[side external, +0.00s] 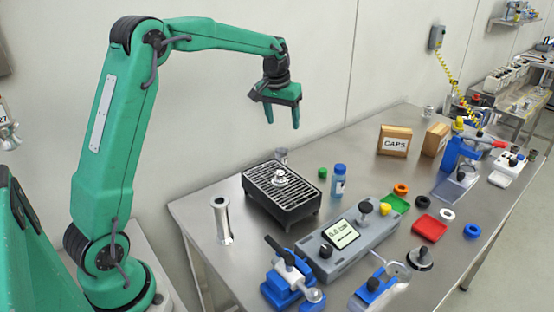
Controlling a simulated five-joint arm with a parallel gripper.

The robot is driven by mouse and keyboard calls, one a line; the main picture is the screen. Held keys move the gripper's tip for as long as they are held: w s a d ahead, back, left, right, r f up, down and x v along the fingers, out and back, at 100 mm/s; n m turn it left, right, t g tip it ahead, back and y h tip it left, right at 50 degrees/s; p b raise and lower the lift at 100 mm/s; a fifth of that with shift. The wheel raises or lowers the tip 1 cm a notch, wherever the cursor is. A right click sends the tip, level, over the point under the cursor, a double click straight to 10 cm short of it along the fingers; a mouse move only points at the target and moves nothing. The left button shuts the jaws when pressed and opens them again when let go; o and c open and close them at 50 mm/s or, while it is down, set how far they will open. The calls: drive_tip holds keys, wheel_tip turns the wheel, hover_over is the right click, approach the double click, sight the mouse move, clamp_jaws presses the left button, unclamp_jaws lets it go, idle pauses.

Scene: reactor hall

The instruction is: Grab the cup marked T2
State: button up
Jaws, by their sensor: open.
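My gripper (282,120) is open and empty, pointing down, high above the black grated stand (283,207). No T2 mark is readable on anything. A small grey metal cup-like piece (281,155) stands at the far side of the grated stand, partly hidden by it, well below my gripper. Another small metal cup-like piece (428,111) stands at the back of the table. I cannot tell whether either one is the T2 cup. A round metal piece with a knob (280,177) sits on the grate.
A tall steel tube (223,220) stands left of the grate. A blue-capped bottle (339,181) and small green cap (322,172) stand to its right. A grey device with display (342,234), blue clamps (288,280), a CAPS box (395,140) and coloured trays (429,228) crowd the table (215,275).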

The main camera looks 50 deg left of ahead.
drive_tip(key=n+g, duration=0.1)
drive_tip(key=n, duration=0.1)
hover_over(282, 156)
drive_tip(key=w+a, duration=0.1)
drive_tip(key=a, duration=0.1)
wheel_tip(282, 156, down, 12)
drive_tip(key=shift+w+f, duration=0.2)
drive_tip(key=shift+f, duration=1.7)
drive_tip(key=shift+w+f, duration=0.15)
drive_tip(key=shift+f, duration=1.75)
drive_tip(key=c, duration=1.1)
